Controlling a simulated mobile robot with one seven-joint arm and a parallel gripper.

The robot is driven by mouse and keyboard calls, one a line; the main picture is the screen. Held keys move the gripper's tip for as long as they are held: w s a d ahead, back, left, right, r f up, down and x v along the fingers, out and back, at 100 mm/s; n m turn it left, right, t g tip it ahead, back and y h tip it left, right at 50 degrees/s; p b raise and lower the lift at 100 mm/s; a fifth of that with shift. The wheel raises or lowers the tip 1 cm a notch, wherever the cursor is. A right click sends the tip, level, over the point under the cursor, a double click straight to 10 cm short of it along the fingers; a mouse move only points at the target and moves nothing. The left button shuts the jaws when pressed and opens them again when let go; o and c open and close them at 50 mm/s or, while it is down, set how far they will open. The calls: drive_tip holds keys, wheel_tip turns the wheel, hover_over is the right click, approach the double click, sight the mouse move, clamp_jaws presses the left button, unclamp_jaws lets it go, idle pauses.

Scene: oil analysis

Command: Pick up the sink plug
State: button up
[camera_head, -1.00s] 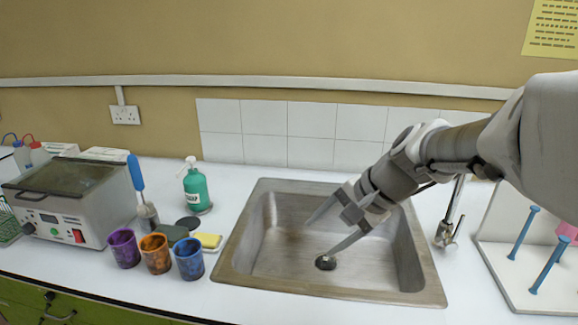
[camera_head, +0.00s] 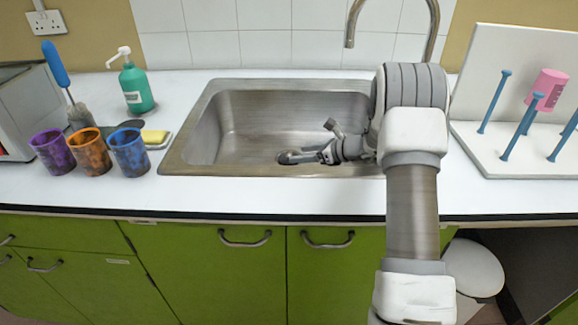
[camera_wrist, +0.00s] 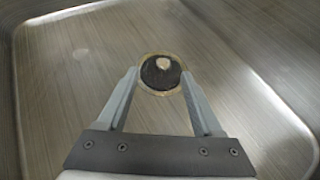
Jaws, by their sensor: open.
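The sink plug (camera_wrist: 161,72) is a dark round disc with a pale knob at its middle, inside a brass-coloured drain ring on the floor of the metal sink (camera_head: 200,120). My gripper (camera_wrist: 159,74) is open and empty, its two fingertips appearing on either side of the plug in the wrist view. I cannot tell how far the tips are above the sink floor. In the head view my gripper is low inside the sink, and the dark drain area (camera_head: 288,158) shows just left of it, partly covered by the gripper.
A tap (camera_head: 352,28) rises behind the sink. Left are purple (camera_head: 52,152), orange (camera_head: 90,151) and blue (camera_head: 129,152) cups, a sponge (camera_head: 155,138) and a green soap bottle (camera_head: 136,88). A pegged rack (camera_head: 490,145) stands right.

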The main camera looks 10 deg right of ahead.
sight(290, 154)
drive_tip(key=shift+w+a+f, duration=0.15)
drive_tip(key=shift+w+f, duration=0.15)
drive_tip(key=shift+f, duration=0.1)
drive_tip(key=b+x, duration=0.1)
drive_tip(key=x, duration=0.3)
drive_tip(key=b+x, duration=0.1)
drive_tip(key=x, duration=0.1)
drive_tip(key=shift+w+a+r+b, duration=0.15)
drive_tip(key=shift+w+a+b, duration=0.15)
drive_tip(key=shift+w, duration=0.15)
clamp_jaws()
